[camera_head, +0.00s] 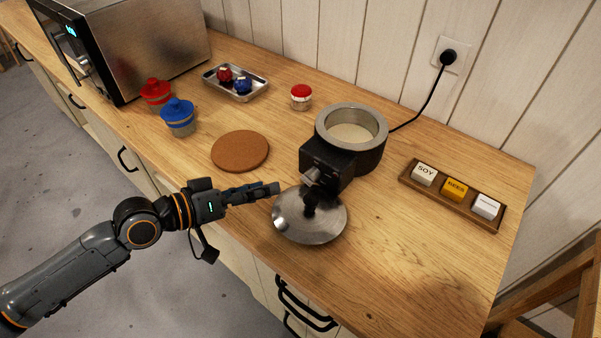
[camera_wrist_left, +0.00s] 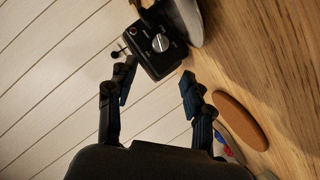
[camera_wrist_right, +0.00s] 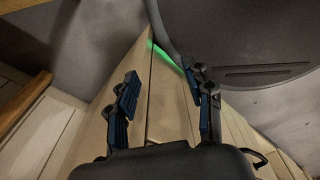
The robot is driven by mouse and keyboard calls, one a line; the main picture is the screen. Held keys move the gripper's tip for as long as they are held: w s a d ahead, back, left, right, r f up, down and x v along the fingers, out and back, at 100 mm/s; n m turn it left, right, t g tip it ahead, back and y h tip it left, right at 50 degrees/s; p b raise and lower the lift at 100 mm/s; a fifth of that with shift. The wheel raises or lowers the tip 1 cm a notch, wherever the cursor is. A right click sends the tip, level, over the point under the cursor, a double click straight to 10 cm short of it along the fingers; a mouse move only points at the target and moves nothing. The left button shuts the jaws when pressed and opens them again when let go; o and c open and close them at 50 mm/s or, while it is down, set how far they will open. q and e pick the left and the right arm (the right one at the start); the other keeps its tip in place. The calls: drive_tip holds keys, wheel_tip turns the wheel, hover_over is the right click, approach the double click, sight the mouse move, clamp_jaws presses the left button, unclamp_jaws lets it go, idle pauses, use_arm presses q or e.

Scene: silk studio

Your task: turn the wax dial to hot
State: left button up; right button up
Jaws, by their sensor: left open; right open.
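The wax warmer (camera_head: 370,158) is a round black pot with a grey rim and pale wax inside. Its black control box (camera_head: 335,168) faces the front of the counter. The silver dial (camera_wrist_left: 160,43) shows on that box in the left wrist view; its markings are too small to read. My left gripper (camera_head: 262,191) is open and empty, in front and to the left of the box. In its wrist view, the left gripper's fingertips (camera_wrist_left: 158,76) are apart, with the box beyond them. My right gripper (camera_wrist_right: 163,82) is open and empty, away from the warmer.
A metal lid (camera_head: 300,228) with a black knob lies in front of the warmer. A cork mat (camera_head: 240,151), red jar (camera_head: 156,95), blue jar (camera_head: 178,118) and metal tray (camera_head: 248,94) are leftward. A block rack (camera_head: 445,203) stands right. A cord runs to the wall outlet (camera_head: 451,55).

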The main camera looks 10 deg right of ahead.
sight(303, 178)
use_arm(q)
drive_tip(key=p+x, duration=0.2)
drive_tip(key=x, duration=0.8)
drive_tip(key=shift+w+d+f, duration=0.15)
drive_tip(key=shift+w+d, duration=0.1)
drive_tip(key=shift+d, duration=0.05)
clamp_jaws()
drive_tip(key=m+y+p, duration=0.1)
drive_tip(key=p, duration=0.2)
drive_tip(key=r+m+t+p, duration=0.1)
drive_tip(key=p, duration=0.3)
drive_tip(key=shift+s+d+m+y, duration=0.2)
drive_tip(key=shift+m+y, duration=0.1)
drive_tip(key=shift+y, duration=0.1)
drive_tip(key=shift+f+m+p, duration=0.2)
drive_tip(key=shift+m+p, duration=0.2)
drive_tip(key=shift+p, duration=0.15)
drive_tip(key=shift+f+t+y, duration=0.15)
drive_tip(key=shift+t+y, duration=0.15)
drive_tip(key=shift+y, duration=0.1)
